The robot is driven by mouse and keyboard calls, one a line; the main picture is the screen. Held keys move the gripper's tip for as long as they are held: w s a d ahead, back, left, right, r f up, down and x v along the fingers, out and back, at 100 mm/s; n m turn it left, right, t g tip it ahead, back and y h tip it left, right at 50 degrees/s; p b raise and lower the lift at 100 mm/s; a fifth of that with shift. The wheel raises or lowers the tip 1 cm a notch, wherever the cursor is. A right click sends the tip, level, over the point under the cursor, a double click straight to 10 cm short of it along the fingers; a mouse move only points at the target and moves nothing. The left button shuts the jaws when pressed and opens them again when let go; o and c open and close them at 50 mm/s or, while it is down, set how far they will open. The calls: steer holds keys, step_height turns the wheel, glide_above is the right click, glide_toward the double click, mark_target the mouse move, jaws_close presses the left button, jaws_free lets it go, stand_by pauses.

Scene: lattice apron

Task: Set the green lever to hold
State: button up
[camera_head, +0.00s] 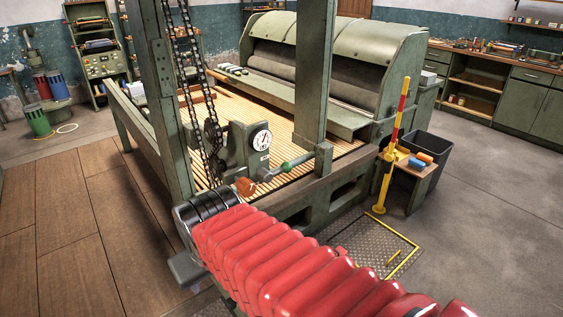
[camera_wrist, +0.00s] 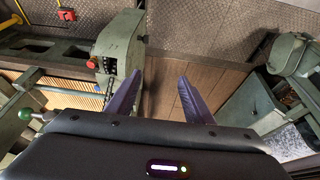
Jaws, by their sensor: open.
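The green-knobbed lever (camera_head: 286,166) sticks out beside the grey-green housing (camera_head: 238,150) with a round dial (camera_head: 261,138), at the front of the slatted machine bed. Its green ball also shows at the left edge in the wrist view (camera_wrist: 25,114), with its rod running to the right. Any hold marking is too small to read. My gripper (camera_wrist: 169,80) is open and empty in the wrist view, its two dark purple fingers apart over the wooden floor. The lever is left of the fingers and not touched. In the head view the fingers cannot be made out.
A green post (camera_head: 316,75) and hanging chains (camera_head: 195,70) rise near the lever. An orange-brown part (camera_head: 245,186) sits beside the housing. A yellow and red post (camera_head: 393,150) and a small table (camera_head: 412,172) stand right. The wooden floor (camera_head: 60,210) at left is clear.

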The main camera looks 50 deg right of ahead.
steer(key=d+f+t+h, duration=0.15)
steer(key=d+f, duration=0.25)
steer(key=d, duration=0.8)
steer(key=d+f+h, duration=0.3)
steer(key=d+f, duration=0.1)
steer(key=d, duration=0.7)
steer(key=d+f+t+h, duration=0.15)
steer(key=d+f, duration=0.25)
steer(key=d, duration=0.8)
steer(key=n+t+h, duration=0.2)
steer(key=n+t, duration=0.5)
steer(key=t, duration=0.1)
glide_toward(277, 170)
steer(key=d, duration=0.3)
steer(key=shift+s+d+f, duration=0.15)
steer(key=shift+s+f, duration=0.05)
steer(key=shift+f, duration=0.1)
steer(key=shift+w+d, duration=0.1)
steer(key=x, duration=1.3)
steer(key=shift+d, duration=0.3)
steer(key=shift+w, duration=0.1)
steer(key=shift+c, duration=0.2)
jaws_close()
